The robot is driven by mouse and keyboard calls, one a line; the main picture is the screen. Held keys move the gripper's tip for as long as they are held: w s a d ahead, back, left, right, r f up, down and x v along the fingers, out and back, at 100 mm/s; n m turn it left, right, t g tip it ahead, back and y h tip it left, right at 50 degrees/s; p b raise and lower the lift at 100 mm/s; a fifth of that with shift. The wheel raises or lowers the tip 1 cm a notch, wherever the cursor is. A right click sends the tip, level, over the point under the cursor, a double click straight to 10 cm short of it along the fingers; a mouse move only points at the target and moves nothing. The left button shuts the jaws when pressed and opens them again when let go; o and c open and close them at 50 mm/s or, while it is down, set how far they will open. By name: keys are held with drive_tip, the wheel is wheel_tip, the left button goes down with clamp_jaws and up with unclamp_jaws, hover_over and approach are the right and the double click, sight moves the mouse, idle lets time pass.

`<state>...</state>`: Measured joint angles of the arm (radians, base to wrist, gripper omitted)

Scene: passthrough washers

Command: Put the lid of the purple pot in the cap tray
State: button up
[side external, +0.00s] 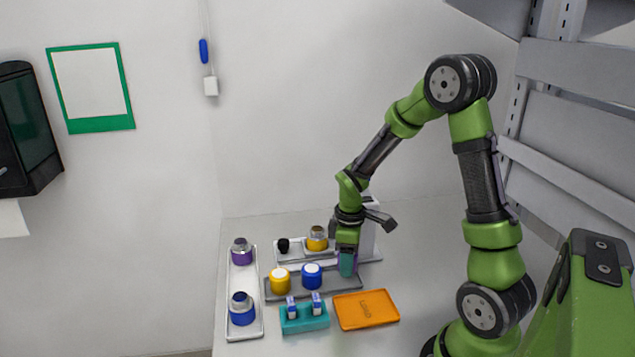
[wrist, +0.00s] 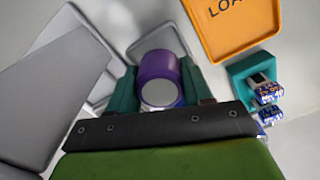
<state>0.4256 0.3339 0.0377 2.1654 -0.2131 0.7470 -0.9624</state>
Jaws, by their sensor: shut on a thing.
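My gripper (side external: 347,268) points down at the right end of the dark grey tray (side external: 325,291), which looks like the cap tray. Its teal fingers are shut on a purple cylinder with a pale round top, apparently the purple lid (wrist: 158,68), seen between the fingers in the wrist view. In the side view only a sliver of it shows; whether it touches the tray is hidden. A yellow lid (side external: 279,285) and a blue lid (side external: 312,279), both white-topped, sit on that tray to the left. The purple pot (side external: 241,257), with a grey metallic top, stands on the left white tray (side external: 244,285).
A blue pot (side external: 242,316) stands on the left white tray's near end. A yellow pot (side external: 317,243) and a black knob-like thing (side external: 283,245) stand on the back tray. In front are a teal holder (side external: 304,320) with two small items and an orange tray (side external: 366,312).

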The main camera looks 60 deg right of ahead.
drive_tip(key=shift+f, duration=0.5)
drive_tip(key=shift+f, duration=0.45)
drive_tip(key=shift+f, duration=0.15)
drive_tip(key=o, duration=1)
